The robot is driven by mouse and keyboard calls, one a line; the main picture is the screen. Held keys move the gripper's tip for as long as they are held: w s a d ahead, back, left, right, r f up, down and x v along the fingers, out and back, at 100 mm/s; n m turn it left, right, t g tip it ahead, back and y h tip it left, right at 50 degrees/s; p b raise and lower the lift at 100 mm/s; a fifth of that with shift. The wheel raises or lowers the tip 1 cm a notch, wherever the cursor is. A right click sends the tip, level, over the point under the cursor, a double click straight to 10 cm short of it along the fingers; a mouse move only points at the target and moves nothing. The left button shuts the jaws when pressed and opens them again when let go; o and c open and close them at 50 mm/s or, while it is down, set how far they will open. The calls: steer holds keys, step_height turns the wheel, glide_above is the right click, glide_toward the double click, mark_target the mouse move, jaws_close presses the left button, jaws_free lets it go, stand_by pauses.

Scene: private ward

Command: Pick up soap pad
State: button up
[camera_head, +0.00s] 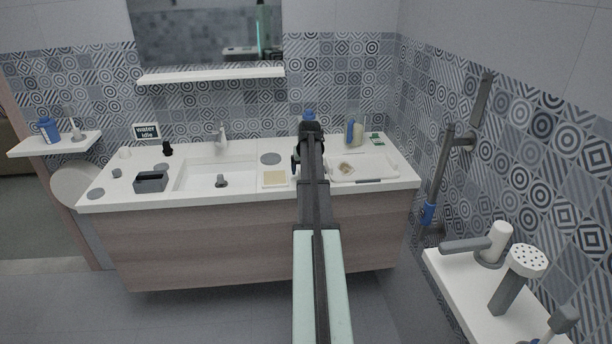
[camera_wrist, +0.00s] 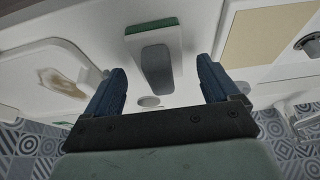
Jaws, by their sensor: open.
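A small pad with a green edge, a white side and a grey rounded part (camera_wrist: 155,65) lies on the white counter in the wrist view; it looks like the soap pad, though I cannot be sure. My gripper (camera_wrist: 158,90) is open, with one blue finger at each side of the picture and the pad ahead, in the gap between them. No contact shows. In the head view my gripper (camera_head: 309,150) is over the counter and my arm hides the spot beneath it.
A white tray with a brown stain (camera_wrist: 68,84) lies to the left in the wrist view. A tan square (camera_head: 275,178) lies beside the sink basin (camera_head: 200,176). A bottle (camera_head: 354,133) and a small green item (camera_head: 377,139) stand at the counter's back right.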

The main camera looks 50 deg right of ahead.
steer(key=shift+x, duration=0.85)
steer(key=shift+c, duration=0.4)
steer(key=c, duration=1.1)
